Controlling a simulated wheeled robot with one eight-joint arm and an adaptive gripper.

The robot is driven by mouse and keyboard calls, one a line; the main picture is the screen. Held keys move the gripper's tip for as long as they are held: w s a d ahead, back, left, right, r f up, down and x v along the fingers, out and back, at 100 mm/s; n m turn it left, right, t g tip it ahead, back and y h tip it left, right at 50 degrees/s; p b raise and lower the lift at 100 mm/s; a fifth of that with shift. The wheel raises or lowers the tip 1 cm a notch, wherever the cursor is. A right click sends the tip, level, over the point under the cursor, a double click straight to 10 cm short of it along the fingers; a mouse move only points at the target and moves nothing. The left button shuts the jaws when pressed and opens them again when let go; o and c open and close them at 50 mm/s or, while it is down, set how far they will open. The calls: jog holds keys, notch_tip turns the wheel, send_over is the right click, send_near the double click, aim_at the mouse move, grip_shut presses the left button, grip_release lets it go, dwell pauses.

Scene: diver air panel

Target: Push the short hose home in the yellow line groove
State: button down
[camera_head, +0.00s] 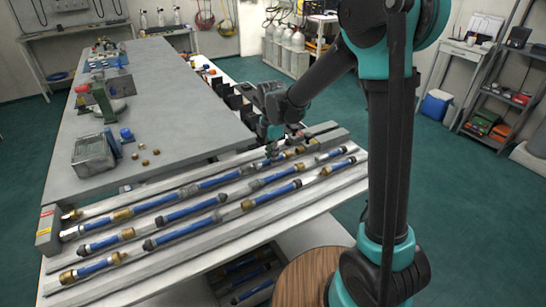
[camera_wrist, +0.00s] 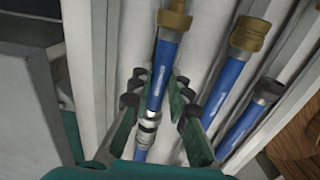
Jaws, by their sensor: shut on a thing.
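My gripper (camera_head: 274,147) is at the right part of the hose rack, by the groove nearest the grey bench. In the wrist view its fingers (camera_wrist: 158,92) are closed around a blue hose (camera_wrist: 162,73) with a brass end (camera_wrist: 175,16). A silver coupling (camera_wrist: 148,128) lies just below the fingers, in line with the hose. The gripped hose lies along its groove; whether it is fully seated cannot be told. A yellow mark (camera_head: 43,231) and a red mark show on the rack's left end block; which groove is yellow is unclear.
Other blue hoses (camera_head: 180,213) with brass and dark ends lie in the neighbouring grooves, close beside my gripper. The grey bench (camera_head: 180,90) behind holds a metal box (camera_head: 93,155), brass fittings and a green vise-like tool. Open floor (camera_head: 440,200) lies to the right.

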aim_at(269, 160)
jog(key=shift+s+a, duration=0.35)
jog(key=shift+a, duration=0.15)
jog(key=c, duration=1.4)
grip_release()
jog(key=shift+o, duration=0.2)
jog(key=shift+r, duration=0.15)
notch_tip(269, 160, up, 12)
